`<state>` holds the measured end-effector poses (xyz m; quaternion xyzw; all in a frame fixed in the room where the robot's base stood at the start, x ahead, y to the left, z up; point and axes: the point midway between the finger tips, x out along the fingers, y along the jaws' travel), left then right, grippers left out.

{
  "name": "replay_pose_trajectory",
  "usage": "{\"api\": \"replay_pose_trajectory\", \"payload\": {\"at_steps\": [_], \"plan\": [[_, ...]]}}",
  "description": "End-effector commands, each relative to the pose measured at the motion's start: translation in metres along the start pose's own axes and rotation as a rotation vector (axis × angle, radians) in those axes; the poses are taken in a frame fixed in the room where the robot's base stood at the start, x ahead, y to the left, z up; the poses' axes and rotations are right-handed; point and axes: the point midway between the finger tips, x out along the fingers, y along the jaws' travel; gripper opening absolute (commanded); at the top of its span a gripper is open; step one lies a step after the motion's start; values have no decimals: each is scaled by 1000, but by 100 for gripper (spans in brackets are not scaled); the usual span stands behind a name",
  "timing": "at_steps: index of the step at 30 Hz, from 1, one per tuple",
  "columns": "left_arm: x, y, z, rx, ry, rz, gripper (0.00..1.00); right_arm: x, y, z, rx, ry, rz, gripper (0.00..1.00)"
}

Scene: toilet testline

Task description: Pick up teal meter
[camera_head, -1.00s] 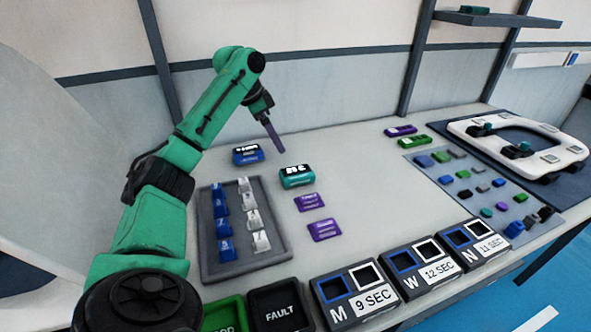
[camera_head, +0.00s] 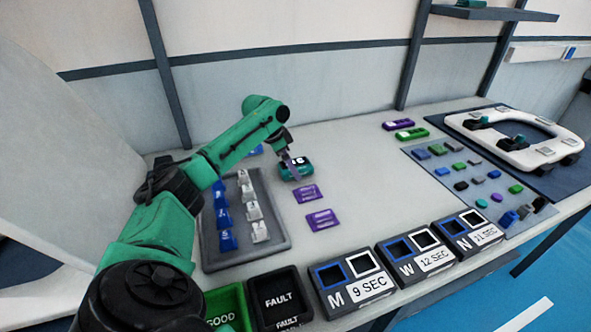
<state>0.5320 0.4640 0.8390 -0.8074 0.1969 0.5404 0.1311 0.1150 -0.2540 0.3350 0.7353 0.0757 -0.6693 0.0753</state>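The teal meter (camera_head: 288,175) is a small teal block with a dark display and white characters on the table, left of centre. I cannot tell whether the finger touches the meter or whether the gripper is open or shut. My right gripper is not in view.
A grey tray (camera_head: 279,241) with blue and white parts lies left of the meter. Two purple blocks (camera_head: 307,193) lie just right and in front. A black FAULT bin (camera_head: 277,276) and several labelled bins (camera_head: 331,269) line the front edge. The table's middle (camera_head: 370,175) is clear.

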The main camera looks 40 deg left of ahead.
Motion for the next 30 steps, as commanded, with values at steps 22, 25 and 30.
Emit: {"api": "replay_pose_trajectory", "payload": {"at_steps": [22, 25, 30], "plan": [[-33, 0, -15, 2, 8, -3, 5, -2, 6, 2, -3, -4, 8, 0], [-62, 0, -27, 2, 10, -3, 5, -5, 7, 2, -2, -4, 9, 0], [-124, 0, -54, 2, 12, -2, 5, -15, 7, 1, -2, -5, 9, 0]]}}
